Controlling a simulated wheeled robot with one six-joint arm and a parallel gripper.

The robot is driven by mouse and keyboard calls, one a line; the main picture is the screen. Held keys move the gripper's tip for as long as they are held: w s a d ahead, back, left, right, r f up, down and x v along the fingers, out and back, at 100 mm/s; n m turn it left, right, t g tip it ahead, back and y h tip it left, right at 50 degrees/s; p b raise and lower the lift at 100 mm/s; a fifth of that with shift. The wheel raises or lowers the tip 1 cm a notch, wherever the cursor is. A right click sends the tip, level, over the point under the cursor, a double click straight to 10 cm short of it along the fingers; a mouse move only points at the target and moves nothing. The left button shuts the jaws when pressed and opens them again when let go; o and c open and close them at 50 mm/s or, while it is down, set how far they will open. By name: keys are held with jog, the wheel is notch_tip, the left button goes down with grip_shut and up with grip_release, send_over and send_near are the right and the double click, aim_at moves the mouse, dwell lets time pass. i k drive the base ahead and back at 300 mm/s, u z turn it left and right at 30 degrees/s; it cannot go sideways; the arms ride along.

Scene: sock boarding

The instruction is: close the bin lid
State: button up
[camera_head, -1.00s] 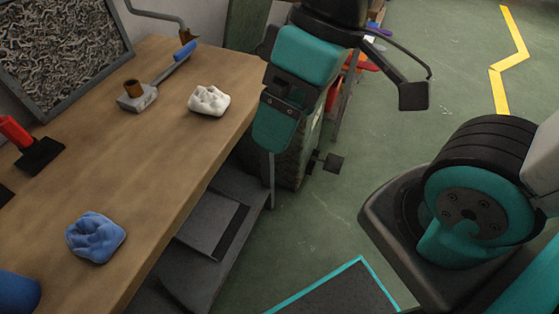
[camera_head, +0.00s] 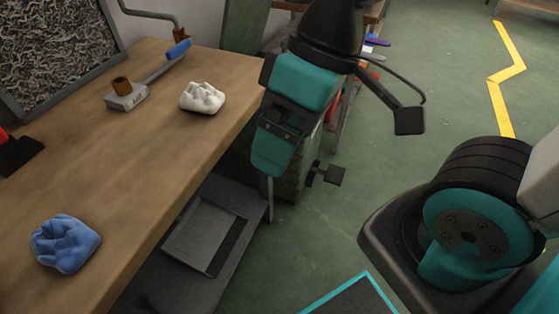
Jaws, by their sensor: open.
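My gripper (camera_head: 368,148) hangs beyond the table's end, with teal and black parts and two dark pads held apart. It is open, with nothing visible between the pads. A dark, greenish box-like body (camera_head: 291,183), which may be the bin, stands on the floor behind the gripper and is mostly hidden by it. A dark green upright panel (camera_head: 243,28) rises behind the table's far end. It may be the raised lid, but I cannot tell for certain. The bin's rim and hinge are hidden.
The wooden table (camera_head: 140,175) fills the left, bearing a blue crumpled cloth (camera_head: 65,243), a white one (camera_head: 202,98) and a blue-handled tool (camera_head: 127,97). A grey shelf (camera_head: 185,285) lies below. Green floor (camera_head: 400,190) is open at right. A teal-edged mat (camera_head: 352,298) lies at the bottom.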

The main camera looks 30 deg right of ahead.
aim_at(243, 26)
jog(key=z, duration=0.3)
jog(key=i, duration=1.05)
jog(key=u, duration=0.05)
